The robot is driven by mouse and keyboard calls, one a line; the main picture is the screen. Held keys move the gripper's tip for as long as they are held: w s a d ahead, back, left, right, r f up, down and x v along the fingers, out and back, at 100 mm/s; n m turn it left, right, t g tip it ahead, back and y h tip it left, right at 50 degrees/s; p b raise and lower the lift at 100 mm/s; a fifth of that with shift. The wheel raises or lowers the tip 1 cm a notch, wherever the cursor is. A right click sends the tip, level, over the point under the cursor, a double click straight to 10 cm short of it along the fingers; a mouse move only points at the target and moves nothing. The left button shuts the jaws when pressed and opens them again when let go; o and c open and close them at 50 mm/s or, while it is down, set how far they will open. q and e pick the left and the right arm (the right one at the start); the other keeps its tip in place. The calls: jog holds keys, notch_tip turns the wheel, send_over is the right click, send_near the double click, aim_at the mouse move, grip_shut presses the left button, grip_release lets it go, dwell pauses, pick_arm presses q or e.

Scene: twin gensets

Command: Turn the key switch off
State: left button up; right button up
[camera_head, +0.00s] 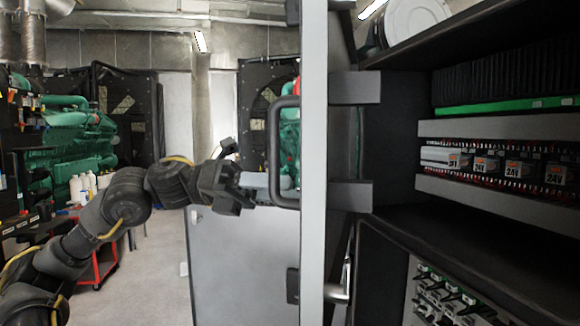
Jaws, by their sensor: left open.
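My left gripper (246,190) reaches in from the left at mid-height and is open. Its fingertips are close to the dark looped handle (273,150) on the edge-on cabinet door (313,160). I cannot tell whether they touch the handle or door. No key switch can be made out; the door's outer face is turned almost out of sight. My right gripper is not in view.
The open cabinet on the right holds a row of 24V relays (512,172) and terminal blocks (445,297). A green genset (75,140) stands at the back left, with a red cart (97,265) and white bottles before it. Pale floor lies between.

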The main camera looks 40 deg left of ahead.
pick_arm(q)
jog(key=shift+p+x, duration=0.45)
jog(key=shift+x, duration=0.4)
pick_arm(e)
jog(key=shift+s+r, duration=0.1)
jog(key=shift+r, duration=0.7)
pick_arm(q)
jog(key=c, duration=1)
